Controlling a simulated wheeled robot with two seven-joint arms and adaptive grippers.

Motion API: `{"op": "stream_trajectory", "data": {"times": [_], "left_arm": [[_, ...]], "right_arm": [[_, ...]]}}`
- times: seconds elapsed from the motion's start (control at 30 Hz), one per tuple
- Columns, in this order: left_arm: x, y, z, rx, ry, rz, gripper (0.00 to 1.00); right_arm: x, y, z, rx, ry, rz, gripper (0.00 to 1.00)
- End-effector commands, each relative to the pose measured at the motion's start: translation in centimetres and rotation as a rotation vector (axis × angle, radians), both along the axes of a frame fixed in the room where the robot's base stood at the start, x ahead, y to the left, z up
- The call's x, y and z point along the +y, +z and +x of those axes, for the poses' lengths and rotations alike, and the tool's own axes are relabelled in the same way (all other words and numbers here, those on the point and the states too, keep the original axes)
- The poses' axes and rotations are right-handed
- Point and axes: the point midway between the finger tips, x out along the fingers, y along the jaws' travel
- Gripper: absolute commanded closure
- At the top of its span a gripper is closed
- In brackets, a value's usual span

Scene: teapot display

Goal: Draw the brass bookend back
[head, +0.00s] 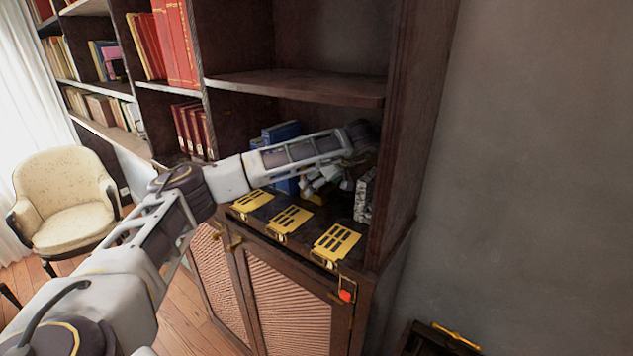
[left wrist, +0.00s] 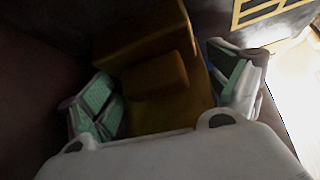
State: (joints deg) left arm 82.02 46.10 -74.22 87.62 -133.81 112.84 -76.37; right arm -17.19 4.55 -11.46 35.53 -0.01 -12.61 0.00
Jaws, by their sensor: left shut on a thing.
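The brass bookend (left wrist: 155,72) fills the middle of the left wrist view, a dull golden plate with a raised block on it. My left gripper (left wrist: 170,92) has its green-padded fingers on either side of it and is shut on it. In the head view my left arm reaches into the shelf bay, and the gripper (head: 325,180) is low near the shelf floor. Only a small brass patch of the bookend (head: 312,199) shows there, the rest hidden by the gripper. My right gripper is in neither view.
Blue books (head: 282,133) stand behind my forearm. A grey speckled block (head: 364,195) stands close right of the gripper, by the bay's side wall (head: 400,150). Slotted yellow plates (head: 337,241) lie along the ledge's front edge. A cream chair (head: 66,200) stands at left.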

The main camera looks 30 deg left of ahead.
Motion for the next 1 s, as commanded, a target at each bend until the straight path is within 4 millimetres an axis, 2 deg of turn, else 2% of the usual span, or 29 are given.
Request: {"op": "stream_trajectory", "data": {"times": [0.2,0.67,0.7,0.77,1.0], "left_arm": [[-0.84,-0.36,-0.16,0.007,-0.005,-0.001,0.78],[-1.17,-0.42,-0.21,0.009,-0.005,-0.002,0.79],[-1.18,-0.43,-0.21,0.009,-0.006,-0.002,0.08],[-1.16,-0.41,-0.21,0.008,-0.006,-0.001,0.01],[-1.02,-0.19,-0.16,0.003,-0.002,-0.001,0.00]], "right_arm": [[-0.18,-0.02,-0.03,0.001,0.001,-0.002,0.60],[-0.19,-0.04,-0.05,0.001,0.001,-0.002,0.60],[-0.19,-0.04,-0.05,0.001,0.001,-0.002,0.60],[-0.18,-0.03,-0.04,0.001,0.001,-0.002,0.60],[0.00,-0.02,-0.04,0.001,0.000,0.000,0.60]]}}
